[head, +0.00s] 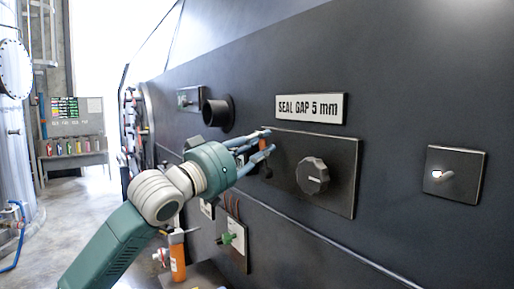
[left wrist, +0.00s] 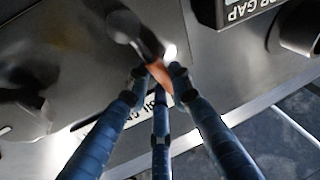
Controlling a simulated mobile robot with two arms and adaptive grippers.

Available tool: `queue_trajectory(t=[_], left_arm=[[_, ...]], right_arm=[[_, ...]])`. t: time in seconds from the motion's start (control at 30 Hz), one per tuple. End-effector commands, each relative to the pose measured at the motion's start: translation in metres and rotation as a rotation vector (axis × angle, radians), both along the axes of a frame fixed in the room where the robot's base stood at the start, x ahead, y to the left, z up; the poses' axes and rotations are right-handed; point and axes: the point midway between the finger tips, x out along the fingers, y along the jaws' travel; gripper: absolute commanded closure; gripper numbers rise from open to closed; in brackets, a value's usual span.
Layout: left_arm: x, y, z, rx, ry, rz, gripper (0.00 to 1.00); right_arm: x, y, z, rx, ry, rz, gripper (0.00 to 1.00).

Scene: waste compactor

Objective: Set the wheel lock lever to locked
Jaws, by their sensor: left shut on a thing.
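A small orange-handled lever (head: 263,145), which I take to be the wheel lock lever, sits at the left edge of a dark plate (head: 338,190) on the machine wall. My left gripper (head: 267,141) reaches it from the left, its blue fingers closed around the handle. In the left wrist view the fingertips (left wrist: 160,72) meet on the orange handle (left wrist: 157,76), with a grey rounded metal part (left wrist: 123,27) just beyond it. The fingers hide much of the lever, and no locked or unlocked marking is readable. My right gripper is not in view.
A dark round knob (head: 312,175) is on the same plate, right of the lever, under a "SEAL GAP 5 mm" sign (head: 311,107). A small toggle plate (head: 455,173) is further right. A black pipe stub (head: 217,114) juts out above my left wrist. Open floor lies at the left.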

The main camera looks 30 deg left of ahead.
Motion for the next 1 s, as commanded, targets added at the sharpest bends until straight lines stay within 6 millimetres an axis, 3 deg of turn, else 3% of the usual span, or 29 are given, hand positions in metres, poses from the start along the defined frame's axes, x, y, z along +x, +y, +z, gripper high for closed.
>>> queue_trajectory(t=[0.4,0.97,1.0], left_arm=[[-0.01,-0.013,0.006,0.164,-0.111,-0.003,1.0],[-0.011,-0.015,0.006,0.19,-0.128,-0.003,1.0],[-0.011,-0.015,0.006,0.19,-0.128,-0.003,0.73]], right_arm=[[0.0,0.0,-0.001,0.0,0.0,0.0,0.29],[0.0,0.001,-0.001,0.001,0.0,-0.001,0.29],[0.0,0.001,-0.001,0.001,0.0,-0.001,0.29]])
